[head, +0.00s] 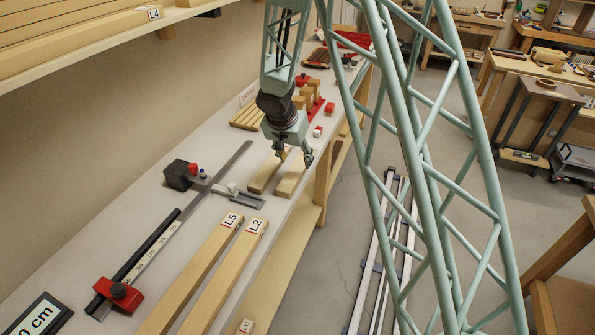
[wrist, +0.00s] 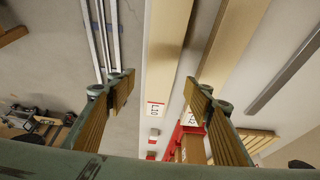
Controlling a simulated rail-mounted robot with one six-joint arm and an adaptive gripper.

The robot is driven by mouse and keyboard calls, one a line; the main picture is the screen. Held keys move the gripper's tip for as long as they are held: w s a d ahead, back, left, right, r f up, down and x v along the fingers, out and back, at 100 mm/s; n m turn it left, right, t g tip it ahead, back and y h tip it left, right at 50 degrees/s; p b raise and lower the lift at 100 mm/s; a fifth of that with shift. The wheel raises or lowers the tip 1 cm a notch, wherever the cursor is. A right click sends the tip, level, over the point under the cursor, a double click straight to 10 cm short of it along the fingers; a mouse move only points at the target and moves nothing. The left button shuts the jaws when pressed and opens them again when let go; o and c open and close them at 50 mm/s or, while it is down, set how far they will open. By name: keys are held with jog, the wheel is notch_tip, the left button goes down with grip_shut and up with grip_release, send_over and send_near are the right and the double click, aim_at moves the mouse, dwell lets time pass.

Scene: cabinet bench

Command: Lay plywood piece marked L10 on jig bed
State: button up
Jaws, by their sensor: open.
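The plywood piece marked L10 (wrist: 166,50) is a long pale strip on the bench's floor-side edge. Its label faces up near its lower end in the wrist view. In the head view it appears to be the right one (head: 291,178) of two short strips under my gripper (head: 295,157). My gripper is open and empty; in the wrist view its fingers (wrist: 160,84) stand to either side of L10's picture area, apparently above it. The jig bed is not clearly identifiable; a red fixture with wooden blocks (head: 309,97) stands farther along the bench.
A second strip (wrist: 232,40) lies beside L10, its label partly hidden by a finger. Strips L5 (head: 205,262) and L2 (head: 232,265) lie nearer. A stop gauge (head: 187,177), slatted wooden piece (head: 246,118) and small red blocks (head: 330,109) share the bench. A shelf (head: 90,45) overhangs the left.

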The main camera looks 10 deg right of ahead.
aim_at(297, 167)
jog(key=shift+f, duration=0.15)
jog(key=shift+x, duration=2.5)
jog(key=shift+a, duration=0.1)
jog(key=shift+c, duration=0.7)
jog(key=c, duration=1)
jog(key=shift+r, duration=1.75)
jog(key=shift+s, duration=0.15)
jog(key=s+d+r+b, duration=0.1)
jog(key=s+b, duration=0.6)
jog(key=s, duration=0.8)
jog(key=shift+s+d+r, duration=0.25)
jog(key=shift+s+d, duration=0.05)
jog(key=shift+s, duration=0.05)
